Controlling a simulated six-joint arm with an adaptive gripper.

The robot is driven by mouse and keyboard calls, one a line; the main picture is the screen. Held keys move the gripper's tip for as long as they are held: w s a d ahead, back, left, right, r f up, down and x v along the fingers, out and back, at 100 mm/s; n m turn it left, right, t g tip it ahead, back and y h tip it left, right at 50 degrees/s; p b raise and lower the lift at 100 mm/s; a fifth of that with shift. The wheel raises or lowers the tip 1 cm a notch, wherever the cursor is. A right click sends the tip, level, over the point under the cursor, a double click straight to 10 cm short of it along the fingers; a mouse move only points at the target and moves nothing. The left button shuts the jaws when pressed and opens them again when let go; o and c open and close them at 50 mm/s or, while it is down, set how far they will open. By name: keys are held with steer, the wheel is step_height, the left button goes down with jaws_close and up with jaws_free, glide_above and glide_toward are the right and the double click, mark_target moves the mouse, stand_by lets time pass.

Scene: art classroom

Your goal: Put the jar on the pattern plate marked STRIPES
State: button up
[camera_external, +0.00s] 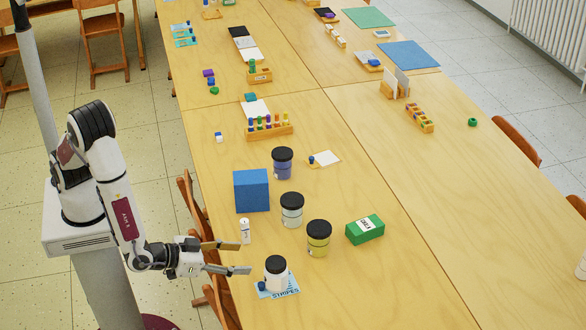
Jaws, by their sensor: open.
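A white jar (276,275) with a black lid stands upright on the light blue pattern plate marked STRIPES (289,291), near the table's left edge. A small blue knob (261,286) is at the plate's left corner. My gripper (244,257) is open, its two fingers spread and pointing right. It is just left of the white jar, with nothing visible between the fingers. Three more black-lidded jars stand farther back: a yellow-green jar (318,240), a pale grey-green jar (291,211) and a blue-violet jar (282,165).
A small white bottle (245,231) stands close behind my gripper's upper finger. A blue box (251,191) stands beyond it. A green labelled box (365,230) lies right of the jars. The table to the right of the white jar is clear.

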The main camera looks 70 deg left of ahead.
steer(key=w+a+r+g+h, duration=0.1)
steer(key=w+r+g+h, duration=0.3)
steer(key=r, duration=0.5)
steer(key=s+a+r+m+h, duration=0.1)
steer(key=a+r+h, duration=0.1)
steer(key=a+r, duration=0.65)
steer(key=s+a+r+g+y, duration=0.3)
steer(key=s+a+y, duration=0.2)
steer(key=s+a, duration=1.6)
steer(key=a, duration=0.3)
steer(key=shift+a+r+g, duration=0.15)
steer(key=shift+r+g, duration=0.05)
steer(key=shift+g, duration=0.2)
